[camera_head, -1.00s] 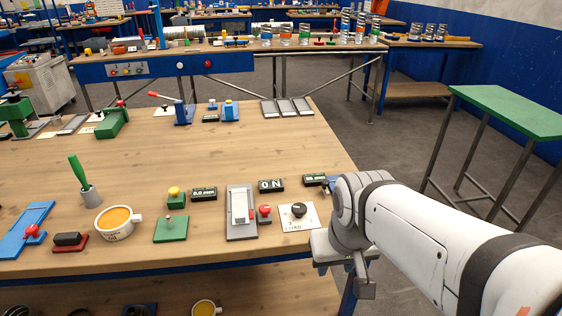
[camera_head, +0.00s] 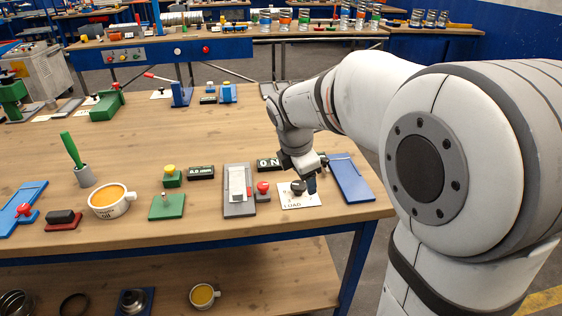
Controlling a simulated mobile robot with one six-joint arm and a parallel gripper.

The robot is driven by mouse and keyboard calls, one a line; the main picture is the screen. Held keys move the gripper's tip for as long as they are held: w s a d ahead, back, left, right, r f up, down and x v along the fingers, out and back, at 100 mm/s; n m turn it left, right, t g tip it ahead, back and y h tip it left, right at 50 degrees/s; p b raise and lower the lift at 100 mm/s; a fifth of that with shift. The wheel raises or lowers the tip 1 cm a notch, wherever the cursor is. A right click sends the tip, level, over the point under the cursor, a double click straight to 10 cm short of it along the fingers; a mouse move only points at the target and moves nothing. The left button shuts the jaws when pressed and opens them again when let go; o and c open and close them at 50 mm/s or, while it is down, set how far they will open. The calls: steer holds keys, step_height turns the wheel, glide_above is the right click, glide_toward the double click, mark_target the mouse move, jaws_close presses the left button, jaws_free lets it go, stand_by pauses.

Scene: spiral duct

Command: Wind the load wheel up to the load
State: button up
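The load wheel (camera_head: 297,187) is a small dark knob on a white plate (camera_head: 302,202) marked LOAD, near the table's front right edge. My gripper (camera_head: 308,187) points down over the plate, just right of the knob and very close to it. I cannot tell whether it touches the knob. The fingers are small and partly overlapped, so their opening is unclear. An ON display (camera_head: 269,164) stands behind the plate, partly covered by my gripper.
A red button (camera_head: 263,188) and a grey device (camera_head: 239,190) stand left of the plate. A blue board (camera_head: 350,179) lies to its right. A green block with a pin (camera_head: 166,206), a yellow button (camera_head: 170,172) and an orange-filled cup (camera_head: 110,201) are further left.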

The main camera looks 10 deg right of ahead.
mark_target(298, 185)
steer(key=w+f+n, duration=0.2)
steer(key=f, duration=0.1)
steer(key=w+f+n+b, duration=0.1)
steer(key=w+f+n, duration=0.1)
steer(key=w+f, duration=0.1)
steer(key=w+f+n+b, duration=0.1)
steer(key=w+f+n, duration=0.1)
steer(key=w+f, duration=0.1)
steer(key=shift+d+f+h, duration=0.2)
steer(key=shift+d+h, duration=0.1)
steer(key=shift+h, duration=0.1)
steer(key=shift+c, duration=0.2)
steer(key=c, duration=0.9)
steer(key=shift+a, duration=0.15)
steer(key=shift+r, duration=0.1)
